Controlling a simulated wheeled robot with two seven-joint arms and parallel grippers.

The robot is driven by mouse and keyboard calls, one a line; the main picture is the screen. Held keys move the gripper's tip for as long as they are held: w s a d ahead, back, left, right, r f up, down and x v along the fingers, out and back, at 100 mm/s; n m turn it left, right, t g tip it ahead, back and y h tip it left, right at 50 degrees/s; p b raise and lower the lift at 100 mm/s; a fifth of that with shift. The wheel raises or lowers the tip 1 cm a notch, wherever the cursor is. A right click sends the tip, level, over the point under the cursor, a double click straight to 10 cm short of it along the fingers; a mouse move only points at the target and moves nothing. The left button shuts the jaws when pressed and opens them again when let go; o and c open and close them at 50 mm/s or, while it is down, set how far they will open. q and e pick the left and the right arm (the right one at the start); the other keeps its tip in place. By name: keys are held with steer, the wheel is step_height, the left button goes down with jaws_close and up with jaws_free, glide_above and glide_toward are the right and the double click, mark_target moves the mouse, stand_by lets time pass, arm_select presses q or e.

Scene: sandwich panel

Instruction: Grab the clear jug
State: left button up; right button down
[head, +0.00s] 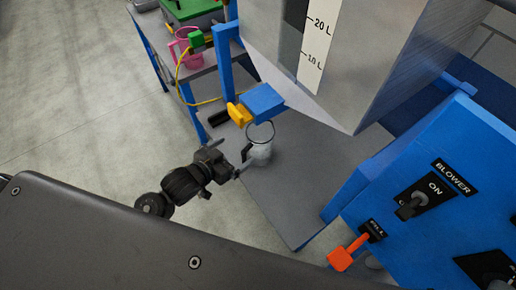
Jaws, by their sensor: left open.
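The clear jug (261,148) stands upright on a grey shelf below the hopper's blue outlet, with its dark handle on the left side. My left gripper (228,158) is at the jug's left, with its fingers apart. One finger reaches close to the jug's lower left; I cannot tell whether it touches. My right gripper is not in view.
The metal hopper (385,50) with a litre scale hangs above the jug, its blue outlet (263,99) and yellow lever (239,114) just over it. A blue panel (430,200) with switches and an orange lever (341,258) stands right. A pink jug (187,50) is on a table behind.

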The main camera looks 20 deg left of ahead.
mark_target(251, 142)
arm_select(q)
steer(key=p+x, duration=0.1)
steer(key=x, duration=0.4)
steer(key=shift+w+d+f, duration=0.15)
steer(key=shift+w, duration=0.05)
steer(key=shift+w+d, duration=0.15)
steer(key=shift+w, duration=0.1)
steer(key=p+x, duration=0.1)
steer(key=x, duration=0.2)
steer(key=shift+w+d+f+p, duration=0.15)
steer(key=shift+d+f+p, duration=0.1)
steer(key=shift+p, duration=0.05)
steer(key=shift+w+d+f, duration=0.15)
steer(key=shift+w+f, duration=0.1)
steer(key=shift+w, duration=0.15)
steer(key=c, duration=1.2)
steer(key=shift+c, duration=0.2)
steer(key=shift+r, duration=0.15)
